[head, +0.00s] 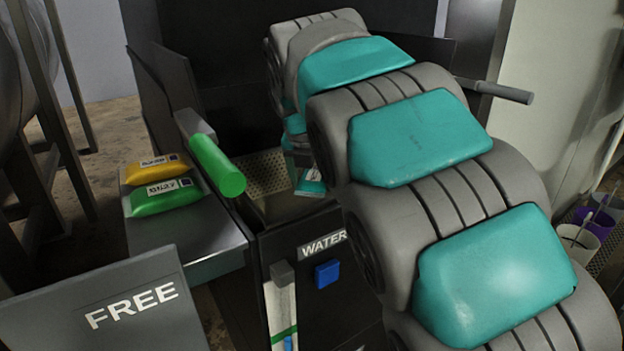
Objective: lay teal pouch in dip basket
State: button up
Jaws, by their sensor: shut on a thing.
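The teal pouch (312,184) shows only as a small teal corner with a white label, low beside my arm. My gripper (301,160) is mostly hidden behind my grey and teal arm and is shut on the pouch. The dip basket (264,173) is a perforated metal basket with a thick green handle (218,166) at its left. The pouch hangs over the basket's right part in this view. I cannot tell whether it touches the basket floor.
A yellow pouch (152,169) and a green pouch (166,197) lie on a grey ledge (187,243) at left. A FREE sign (130,305) stands in front. The WATER tank front (322,244) has a blue button (327,273). Cups (578,236) stand far right.

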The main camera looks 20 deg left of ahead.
jog(key=shift+f, duration=0.2)
jog(key=shift+f, duration=0.4)
jog(key=o, duration=1.4)
jog(key=shift+c, duration=0.2)
jog(key=shift+r, duration=0.3)
jog(key=p+v, duration=0.1)
jog(key=v, duration=1.1)
jog(key=shift+r, duration=0.35)
